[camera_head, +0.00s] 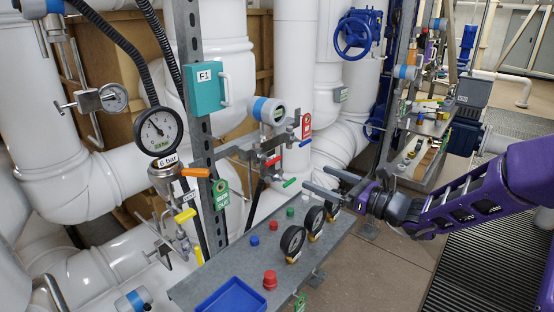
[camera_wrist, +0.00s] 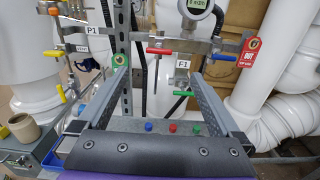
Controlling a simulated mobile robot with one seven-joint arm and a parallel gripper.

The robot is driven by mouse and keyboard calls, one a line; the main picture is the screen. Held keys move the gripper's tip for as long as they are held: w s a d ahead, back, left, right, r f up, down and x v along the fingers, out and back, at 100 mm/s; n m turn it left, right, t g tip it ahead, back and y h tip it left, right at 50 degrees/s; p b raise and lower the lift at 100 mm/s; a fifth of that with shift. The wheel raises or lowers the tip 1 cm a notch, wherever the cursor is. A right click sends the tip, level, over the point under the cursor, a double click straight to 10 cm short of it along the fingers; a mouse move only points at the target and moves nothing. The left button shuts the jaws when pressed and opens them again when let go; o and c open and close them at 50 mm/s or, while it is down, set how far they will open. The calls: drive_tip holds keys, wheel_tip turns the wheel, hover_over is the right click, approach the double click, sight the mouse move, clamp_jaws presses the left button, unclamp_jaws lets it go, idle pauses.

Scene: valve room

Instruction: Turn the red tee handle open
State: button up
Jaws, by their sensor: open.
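The red tee handle (camera_head: 272,161) sits on the small pipework beneath a round gauge, behind the grey panel. In the wrist view the red tee handle (camera_wrist: 160,51) lies crosswise, with a thin stem hanging below it. My gripper (camera_head: 314,176) is open and empty, to the right of the handle and apart from it. In the wrist view my gripper (camera_wrist: 157,72) has its two fingers spread, with the handle showing above and between the tips.
A green tee handle (camera_wrist: 183,93) is just below and right of the red one. A red tag (camera_wrist: 246,52) hangs at the right. The grey panel (camera_head: 215,262) carries coloured buttons and black dial gauges (camera_head: 293,243) under my gripper. A blue tray (camera_head: 232,298) is at its near end.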

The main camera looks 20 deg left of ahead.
sight(275, 161)
drive_tip(key=x, duration=1.6)
drive_tip(key=shift+s+f, duration=0.1)
drive_tip(key=c, duration=1.3)
